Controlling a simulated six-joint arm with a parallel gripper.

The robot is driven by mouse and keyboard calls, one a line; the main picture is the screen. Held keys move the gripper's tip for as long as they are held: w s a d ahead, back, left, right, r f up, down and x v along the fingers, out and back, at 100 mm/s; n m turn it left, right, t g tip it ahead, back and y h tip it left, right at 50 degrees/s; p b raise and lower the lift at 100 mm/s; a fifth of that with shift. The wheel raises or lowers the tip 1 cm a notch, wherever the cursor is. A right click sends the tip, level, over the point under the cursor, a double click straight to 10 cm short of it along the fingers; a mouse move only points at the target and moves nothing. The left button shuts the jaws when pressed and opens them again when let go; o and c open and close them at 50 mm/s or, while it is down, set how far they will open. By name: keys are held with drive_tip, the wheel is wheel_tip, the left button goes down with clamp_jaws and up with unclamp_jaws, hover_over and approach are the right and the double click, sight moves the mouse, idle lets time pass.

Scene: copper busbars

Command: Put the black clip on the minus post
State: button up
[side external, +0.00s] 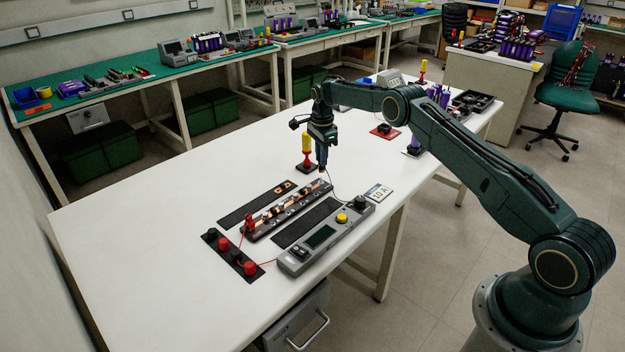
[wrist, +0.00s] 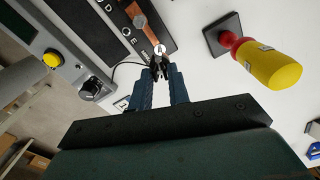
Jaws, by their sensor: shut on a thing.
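A thin black lead (wrist: 121,64) runs from the clip toward the grey meter. A round white tag (wrist: 160,50) marked A shows just beyond the clip. A red clip (side external: 249,222) stands at the fixture's near left end. A black board (side external: 220,250) carries red and black knobs; I cannot read a minus mark on it. Whether the clip touches anything is unclear.
The meter (side external: 326,236) with a yellow knob lies in front of the fixture. A yellow and red tool (side external: 307,150) stands close behind my gripper. Dark strips (side external: 256,204) flank the fixture. A 10 A card (side external: 377,193) lies to the right. The table's left side is clear.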

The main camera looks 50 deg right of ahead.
sight(321, 167)
drive_tip(key=shift+f, duration=0.35)
drive_tip(key=shift+f, duration=0.15)
drive_tip(key=shift+f, duration=1.5)
drive_tip(key=shift+f, duration=0.25)
drive_tip(key=o, duration=0.9)
drive_tip(key=shift+r, duration=0.15)
drive_tip(key=shift+r, duration=2.85)
